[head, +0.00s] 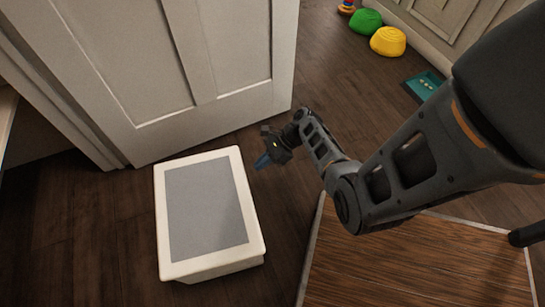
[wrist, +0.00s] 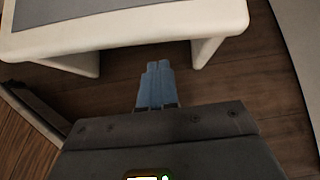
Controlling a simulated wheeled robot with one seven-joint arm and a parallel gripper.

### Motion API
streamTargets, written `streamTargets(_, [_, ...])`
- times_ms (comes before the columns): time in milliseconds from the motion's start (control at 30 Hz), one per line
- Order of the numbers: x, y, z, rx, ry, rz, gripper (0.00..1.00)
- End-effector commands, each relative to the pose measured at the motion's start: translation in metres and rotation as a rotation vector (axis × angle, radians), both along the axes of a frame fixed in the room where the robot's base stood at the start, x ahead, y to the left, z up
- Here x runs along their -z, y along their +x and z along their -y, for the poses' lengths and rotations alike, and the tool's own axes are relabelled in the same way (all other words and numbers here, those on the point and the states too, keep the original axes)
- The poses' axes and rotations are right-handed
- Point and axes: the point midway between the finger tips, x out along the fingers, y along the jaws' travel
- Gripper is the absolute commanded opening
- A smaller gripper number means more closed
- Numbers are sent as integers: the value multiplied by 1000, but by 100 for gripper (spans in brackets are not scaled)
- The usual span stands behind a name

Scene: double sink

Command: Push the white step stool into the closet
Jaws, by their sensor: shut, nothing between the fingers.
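The white step stool (head: 250,212) stands upright on the dark wood floor at lower left of the head view. Its top has a grey panel (head: 203,206). In the wrist view the stool's white edge and two legs (wrist: 140,38) fill the top. My gripper (head: 263,162) is to the right of the stool's far right corner, with a small gap of floor seen between them. Its blue fingers (wrist: 157,84) are together and empty in the wrist view, pointing toward the space between the stool's legs. I cannot tell whether they touch the stool. The closet interior is not clearly identifiable.
A white panelled door (head: 170,60) stands just behind the stool. A green object (head: 366,21), a yellow object (head: 388,41) and a teal tray (head: 424,85) lie by the far right wall. A brown wooden surface (head: 420,265) is at lower right. Floor is bare left of the stool.

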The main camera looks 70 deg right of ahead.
Motion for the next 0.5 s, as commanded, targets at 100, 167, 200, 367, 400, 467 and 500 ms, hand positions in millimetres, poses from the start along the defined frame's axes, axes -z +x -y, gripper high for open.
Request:
streamTargets(100, [0, 13, -9, -2, -3, 1, 0])
streamTargets(167, [0, 17, -13, -2, -2, 0, 0])
streamTargets(200, [-1, 19, -15, -2, -2, 0, 0])
streamTargets(367, [-2, 23, -18, 0, -1, 1, 0])
streamTargets(400, [-2, 24, -18, 0, -1, 1, 0])
streamTargets(467, [-2, 24, -18, 0, -1, 1, 0])
streamTargets(500, [-2, 24, -18, 0, -1, 1, 0])
